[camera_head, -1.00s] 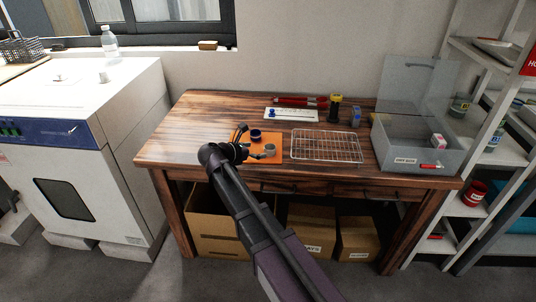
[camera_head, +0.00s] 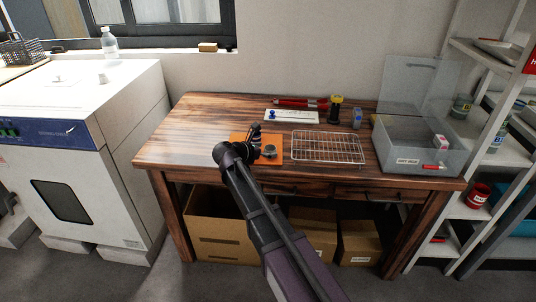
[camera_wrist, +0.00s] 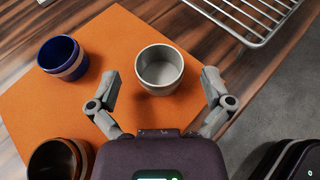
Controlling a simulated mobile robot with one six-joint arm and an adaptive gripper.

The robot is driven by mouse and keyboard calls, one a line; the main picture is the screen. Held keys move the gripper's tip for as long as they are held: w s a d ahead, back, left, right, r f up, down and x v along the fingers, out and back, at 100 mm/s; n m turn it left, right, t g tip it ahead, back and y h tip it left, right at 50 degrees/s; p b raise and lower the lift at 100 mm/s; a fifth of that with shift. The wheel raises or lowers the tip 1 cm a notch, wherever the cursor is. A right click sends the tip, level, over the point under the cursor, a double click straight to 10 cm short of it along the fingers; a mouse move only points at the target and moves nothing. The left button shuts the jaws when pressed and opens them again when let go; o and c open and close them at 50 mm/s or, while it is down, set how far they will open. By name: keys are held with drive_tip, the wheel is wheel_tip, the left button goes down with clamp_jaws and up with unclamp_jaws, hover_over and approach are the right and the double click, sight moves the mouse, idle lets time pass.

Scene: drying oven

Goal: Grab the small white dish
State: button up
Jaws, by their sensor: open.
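The small white dish (camera_wrist: 159,70) is a pale, round, empty cup standing upright on an orange mat (camera_wrist: 120,115). It also shows in the head view (camera_head: 269,151), near the mat's right side. My gripper (camera_wrist: 161,76) is open, with one finger left and one right of the dish in the wrist view. The fingers look apart from it, and I cannot tell their height over it. A dark blue dish (camera_wrist: 62,57) with a tan band stands left on the mat. A brown dish (camera_wrist: 57,160) is at the lower left, partly cut off.
A wire rack (camera_head: 328,147) lies right of the mat on the wooden table (camera_head: 190,130). A clear bin (camera_head: 418,150) with its lid raised stands at the table's right end. A white strip, red tools and small bottles lie behind. The table's left part is clear.

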sight(272, 149)
drive_tip(key=shift+b+x, duration=0.35)
drive_tip(key=shift+x, duration=1.15)
drive_tip(key=c, duration=1.2)
